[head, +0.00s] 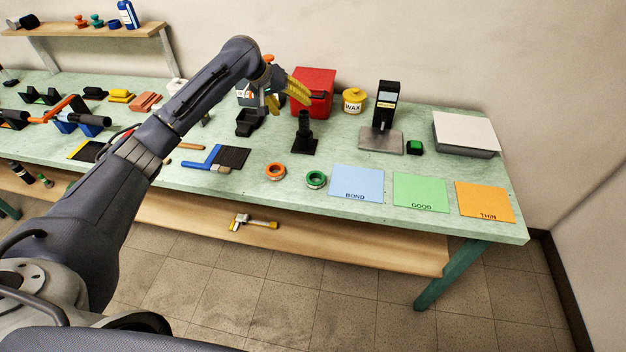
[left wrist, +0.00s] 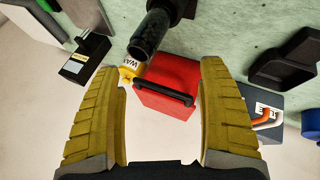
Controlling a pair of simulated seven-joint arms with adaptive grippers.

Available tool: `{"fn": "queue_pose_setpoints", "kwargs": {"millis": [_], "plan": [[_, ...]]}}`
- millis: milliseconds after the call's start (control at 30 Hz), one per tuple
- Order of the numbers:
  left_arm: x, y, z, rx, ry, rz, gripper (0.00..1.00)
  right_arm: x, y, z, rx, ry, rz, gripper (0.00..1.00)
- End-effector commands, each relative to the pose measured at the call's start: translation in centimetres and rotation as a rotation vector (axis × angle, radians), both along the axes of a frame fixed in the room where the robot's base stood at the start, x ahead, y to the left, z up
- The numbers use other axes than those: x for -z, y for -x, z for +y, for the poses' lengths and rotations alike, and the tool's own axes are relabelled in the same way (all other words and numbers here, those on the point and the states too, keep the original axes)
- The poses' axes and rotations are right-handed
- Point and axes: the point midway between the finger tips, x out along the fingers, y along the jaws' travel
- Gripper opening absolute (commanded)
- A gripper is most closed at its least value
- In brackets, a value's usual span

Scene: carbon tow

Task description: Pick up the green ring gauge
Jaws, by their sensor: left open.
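The green ring gauge (head: 316,179) lies flat near the front edge of the bench in the head view, with its hole facing up. An orange ring (head: 275,171) lies just left of it. My left gripper (head: 287,96) is open and empty above the back part of the bench, behind and up from the green ring. In the left wrist view its yellow fingers (left wrist: 164,75) are spread wide, with nothing between them but the view beyond. The green ring does not show in the left wrist view. My right gripper is not in view.
Right of the ring lie the blue BOND (head: 357,184), green GOOD (head: 420,191) and orange THIN (head: 484,201) cards. A black post (head: 304,134) stands behind the rings. A red box (head: 313,91) and yellow wax pot (head: 353,100) stand at the back.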

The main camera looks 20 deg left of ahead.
Motion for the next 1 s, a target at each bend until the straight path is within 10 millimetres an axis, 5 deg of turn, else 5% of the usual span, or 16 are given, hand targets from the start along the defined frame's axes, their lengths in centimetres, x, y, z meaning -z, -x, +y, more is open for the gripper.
{"fn": "queue_pose_setpoints", "kwargs": {"millis": [100, 333, 633, 1000], "plan": [[-1.6, 1.9, -6.1, 0.091, -0.028, 0.089, 0.76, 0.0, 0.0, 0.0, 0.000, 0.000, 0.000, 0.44], [-2.7, 7.5, -12.7, 0.199, -0.155, 0.280, 0.76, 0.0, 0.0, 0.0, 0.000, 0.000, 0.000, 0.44], [-2.8, 12.8, -14.0, 0.222, -0.335, 0.449, 0.76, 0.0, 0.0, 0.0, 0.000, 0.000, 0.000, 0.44], [-0.6, 14.2, -13.7, 0.217, -0.384, 0.497, 0.76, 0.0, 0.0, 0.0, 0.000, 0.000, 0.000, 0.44]]}}
